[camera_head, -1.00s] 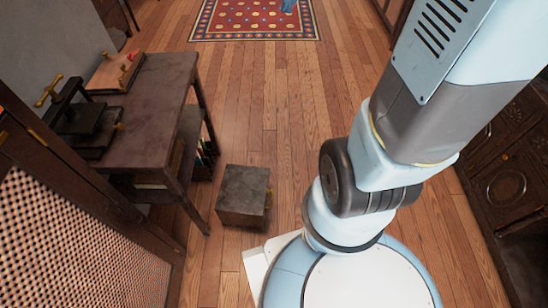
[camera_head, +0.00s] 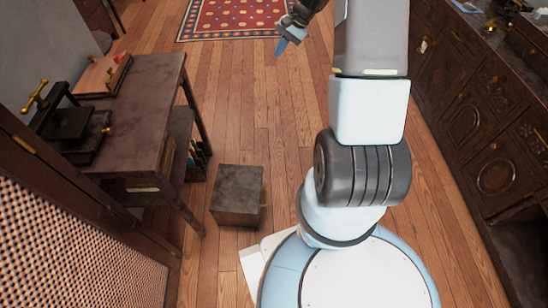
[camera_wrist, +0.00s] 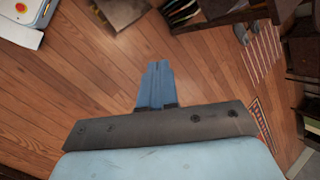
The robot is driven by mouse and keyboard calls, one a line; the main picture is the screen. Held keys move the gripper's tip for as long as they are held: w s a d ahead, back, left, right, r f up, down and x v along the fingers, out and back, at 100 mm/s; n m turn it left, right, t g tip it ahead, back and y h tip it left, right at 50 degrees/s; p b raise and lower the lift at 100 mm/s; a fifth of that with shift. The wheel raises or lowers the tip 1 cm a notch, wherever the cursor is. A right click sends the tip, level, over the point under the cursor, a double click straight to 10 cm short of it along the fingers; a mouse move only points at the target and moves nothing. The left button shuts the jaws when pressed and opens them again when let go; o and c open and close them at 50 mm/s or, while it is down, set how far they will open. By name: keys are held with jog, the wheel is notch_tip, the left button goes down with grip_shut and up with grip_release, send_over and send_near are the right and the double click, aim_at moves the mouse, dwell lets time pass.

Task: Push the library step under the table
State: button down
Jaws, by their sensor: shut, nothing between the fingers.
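The library step (camera_head: 238,192) is a low, dark brown block on the wooden floor, just right of the table's front leg and apart from it. Part of it also shows at the top of the wrist view (camera_wrist: 122,10). The table (camera_head: 135,105) is dark wood with a lower shelf holding books, at the left of the head view. My gripper (camera_head: 281,46) is shut and empty, in the air, farther up the picture than the step. Its blue fingers lie together in the wrist view (camera_wrist: 157,70), over bare floor.
A small press (camera_head: 72,122) and a wooden tray (camera_head: 108,77) stand on the table. A patterned rug (camera_head: 232,18) lies at the far end. Dark carved cabinets (camera_head: 470,105) line the right side. The floor between table and cabinets is mostly clear.

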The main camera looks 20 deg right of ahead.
jog(key=s+d+f+m+y, duration=0.1)
jog(key=d+f+m, duration=0.2)
jog(key=f, duration=1.4)
jog(key=s+d+f+m+y, duration=0.1)
jog(key=d+f+m, duration=0.2)
jog(key=f, duration=1.3)
jog(key=s+f+m+t, duration=0.1)
jog(key=s+f+m, duration=0.5)
jog(key=f, duration=1.1)
jog(key=s+a+f+t, duration=0.1)
jog(key=s+a+f, duration=0.3)
jog(key=s+f, duration=0.75)
jog(key=a+r+x, duration=0.2)
jog(key=x, duration=1.1)
jog(key=shift+a+f+m+y, duration=0.2)
jog(key=shift+m+y, duration=0.1)
jog(key=shift+m, duration=0.1)
jog(key=shift+w+a, duration=0.1)
jog(key=shift+w, duration=0.1)
